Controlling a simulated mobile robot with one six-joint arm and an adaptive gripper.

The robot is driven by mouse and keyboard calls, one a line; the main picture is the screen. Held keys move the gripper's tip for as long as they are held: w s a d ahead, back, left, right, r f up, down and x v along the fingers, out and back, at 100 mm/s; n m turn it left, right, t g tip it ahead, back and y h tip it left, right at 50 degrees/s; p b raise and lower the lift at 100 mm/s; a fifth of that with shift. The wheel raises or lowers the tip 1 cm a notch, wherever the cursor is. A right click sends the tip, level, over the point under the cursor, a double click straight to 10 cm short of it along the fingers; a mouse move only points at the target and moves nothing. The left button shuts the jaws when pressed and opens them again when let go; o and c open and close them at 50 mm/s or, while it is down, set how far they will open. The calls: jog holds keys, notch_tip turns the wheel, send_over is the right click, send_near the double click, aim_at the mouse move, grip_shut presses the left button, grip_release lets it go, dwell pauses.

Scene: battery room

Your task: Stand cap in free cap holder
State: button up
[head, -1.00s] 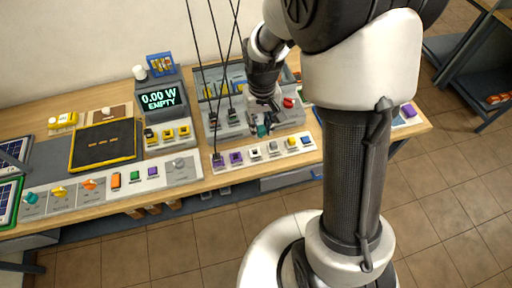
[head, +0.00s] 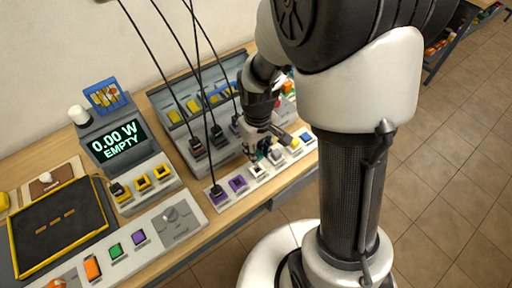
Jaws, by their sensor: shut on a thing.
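The cap holder strip (head: 226,198) is a pale rail along the table's front edge with a row of coloured square holders. A purple holder (head: 237,184), a white one (head: 257,170) and a yellow one (head: 295,141) show. A black cabled plug (head: 217,191) stands at its left end. My gripper (head: 264,155) is over the middle of the strip, pointing down near the white holder. It is shut on the cap, which is mostly hidden by the fingers, so its colour and any contact with the strip cannot be told.
Behind the strip is a grey console (head: 181,128) with cabled black plugs. Thin black cables hang close left of my gripper. A display box (head: 117,145) reads "0.00 W EMPTY".

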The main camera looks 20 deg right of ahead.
jog(key=shift+f+b, duration=2.2)
jog(key=shift+f, duration=0.55)
jog(key=shift+r, duration=0.1)
jog(key=shift+r+p, duration=0.7)
jog(key=shift+p, duration=0.15)
jog(key=shift+f+b, duration=0.9)
jog(key=shift+f, duration=0.3)
dwell(0.4)
jog(key=o, duration=0.6)
jog(key=shift+c, duration=0.2)
jog(key=shift+r, duration=0.1)
jog(key=shift+r+p, duration=4.5)
jog(key=shift+r, duration=0.9)
